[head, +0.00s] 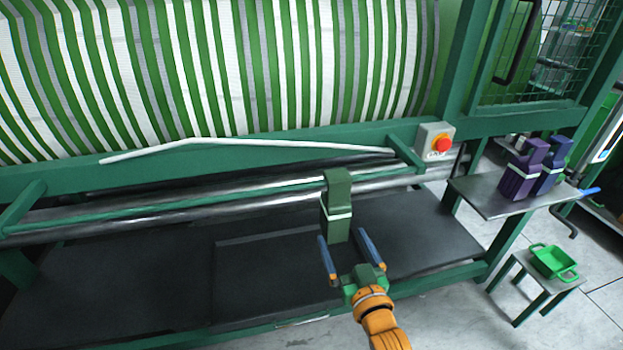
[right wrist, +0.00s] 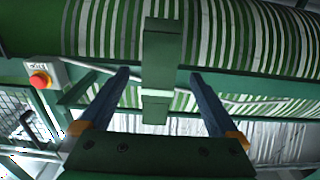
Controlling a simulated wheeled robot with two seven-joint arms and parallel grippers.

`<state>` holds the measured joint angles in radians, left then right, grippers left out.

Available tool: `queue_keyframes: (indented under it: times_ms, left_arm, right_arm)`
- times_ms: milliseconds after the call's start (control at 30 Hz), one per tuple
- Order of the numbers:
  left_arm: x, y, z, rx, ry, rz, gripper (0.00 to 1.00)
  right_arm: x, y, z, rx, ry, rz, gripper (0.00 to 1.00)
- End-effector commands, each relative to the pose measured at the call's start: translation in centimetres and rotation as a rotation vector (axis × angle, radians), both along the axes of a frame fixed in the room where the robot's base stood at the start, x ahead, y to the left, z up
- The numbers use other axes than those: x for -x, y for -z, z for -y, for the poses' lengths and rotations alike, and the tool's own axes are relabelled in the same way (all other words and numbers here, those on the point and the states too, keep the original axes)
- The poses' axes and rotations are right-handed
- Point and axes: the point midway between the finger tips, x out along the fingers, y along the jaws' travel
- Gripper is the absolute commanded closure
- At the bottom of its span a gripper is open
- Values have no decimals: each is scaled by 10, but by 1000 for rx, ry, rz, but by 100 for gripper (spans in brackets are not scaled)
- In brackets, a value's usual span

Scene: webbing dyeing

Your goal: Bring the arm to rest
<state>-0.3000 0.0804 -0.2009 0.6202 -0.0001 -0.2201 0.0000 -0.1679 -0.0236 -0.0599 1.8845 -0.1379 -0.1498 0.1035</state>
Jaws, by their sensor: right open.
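My right gripper (head: 342,238) is in the lower middle of the head view, with its two blue fingers spread apart. In the right wrist view the gripper (right wrist: 160,74) is also open, with a clear gap between its fingers. A dark green block-like piece with a white band (head: 338,183) is upright just beyond the fingertips. It also shows in the right wrist view (right wrist: 163,55), lined up with the gap. The fingers do not appear closed on it; whether they touch it, I cannot tell. My left gripper is not in view.
A large drum of green and white webbing (head: 230,80) sits behind a green beam. A red stop button (head: 441,144) is on the beam. Purple pieces (head: 520,175) stand on a side table (head: 490,203). A green tray (head: 553,262) sits on a low stool. Grey floor shows at right.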

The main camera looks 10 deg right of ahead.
Motion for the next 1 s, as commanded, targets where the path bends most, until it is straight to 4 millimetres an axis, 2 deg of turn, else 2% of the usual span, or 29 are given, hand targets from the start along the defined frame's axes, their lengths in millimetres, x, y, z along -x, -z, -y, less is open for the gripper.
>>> queue_keyframes:
  times_ms: [67,133,167,200,267,300,367,400,467,500,600,700,800,1000]
  left_arm:
    - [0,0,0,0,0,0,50]
    - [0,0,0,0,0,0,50]
    - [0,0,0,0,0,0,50]
    - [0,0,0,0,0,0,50]
    - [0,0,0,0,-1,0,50]
    - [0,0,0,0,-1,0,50]
    - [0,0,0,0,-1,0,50]
    - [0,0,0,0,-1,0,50]
    - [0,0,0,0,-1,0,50]
    - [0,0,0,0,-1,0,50]
    - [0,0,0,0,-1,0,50]
    - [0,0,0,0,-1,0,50]
    - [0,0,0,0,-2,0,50]
    - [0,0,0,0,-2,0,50]
  right_arm:
    - [1,21,-2,5,-7,-52,3]
    - [8,66,-6,16,-22,-165,3]
    - [14,93,-8,22,-31,-232,3]
    - [27,133,-11,33,-45,-335,3]
    - [56,193,-13,50,-63,-495,3]
    - [79,229,-13,63,-75,-598,3]
    - [120,279,-11,84,-90,-754,3]
    - [152,308,-8,99,-99,-858,3]
    - [202,346,-2,119,-111,-1006,3]
    - [236,365,3,134,-118,-1099,3]
    - [309,395,16,166,-129,-1288,3]
    - [358,407,26,187,-133,-1409,3]
    - [380,411,31,197,-135,-1463,3]
    - [383,411,32,198,-135,-1470,3]
